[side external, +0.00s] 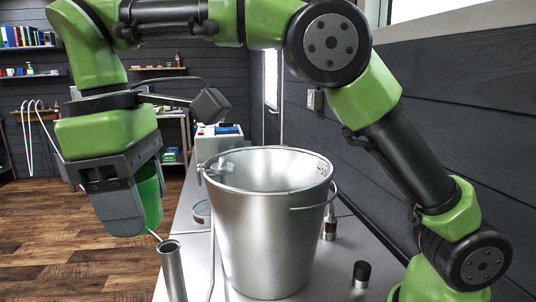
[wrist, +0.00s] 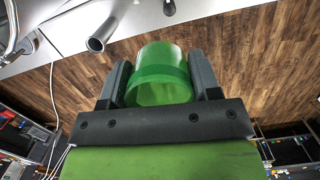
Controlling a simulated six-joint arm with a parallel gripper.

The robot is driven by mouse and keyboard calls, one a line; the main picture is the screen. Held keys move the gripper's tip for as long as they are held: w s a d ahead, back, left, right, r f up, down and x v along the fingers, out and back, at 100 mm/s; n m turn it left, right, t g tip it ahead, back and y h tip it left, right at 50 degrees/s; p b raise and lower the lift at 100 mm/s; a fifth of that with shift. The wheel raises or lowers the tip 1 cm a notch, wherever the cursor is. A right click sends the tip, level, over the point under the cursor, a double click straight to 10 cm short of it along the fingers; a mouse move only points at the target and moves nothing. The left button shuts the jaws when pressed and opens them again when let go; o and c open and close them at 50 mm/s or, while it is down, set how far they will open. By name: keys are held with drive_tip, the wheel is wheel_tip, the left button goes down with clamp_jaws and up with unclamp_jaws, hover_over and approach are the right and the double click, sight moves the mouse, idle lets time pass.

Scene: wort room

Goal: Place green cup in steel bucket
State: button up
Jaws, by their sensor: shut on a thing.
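The green cup (side external: 150,198) is held between the fingers of my gripper (side external: 133,212), at the left in the side view. In the wrist view the green cup (wrist: 160,75) sits between the two dark fingers of my gripper (wrist: 161,82), one on each side of it. The cup is in the air, with wooden floor behind it in the wrist view. The steel bucket (side external: 262,235) stands upright on the grey table in the middle of the side view. My gripper and cup are left of it and apart from it. The bucket's inside bottom is hidden.
A metal tube (side external: 172,270) stands at the table's front left, close below the cup in the picture. A small black-topped object (side external: 361,274) and a bottle (side external: 329,222) stand right of the bucket. A white box-like device (side external: 219,140) is behind it. A dark wall runs along the right.

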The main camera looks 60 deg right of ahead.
drive_tip(key=d+n, duration=0.7)
drive_tip(key=d, duration=2.1)
drive_tip(key=shift+t+h, duration=0.3)
drive_tip(key=f, duration=2.9)
drive_tip(key=shift+w+a+f, duration=0.15)
drive_tip(key=shift+a, duration=0.1)
drive_tip(key=shift+f, duration=0.15)
drive_tip(key=o, duration=0.6)
drive_tip(key=shift+o, duration=0.2)
drive_tip(key=r, duration=0.4)
drive_tip(key=a+r, duration=0.1)
drive_tip(key=r, duration=0.7)
drive_tip(key=shift+w+a+r, duration=0.15)
drive_tip(key=shift+w+a, duration=0.05)
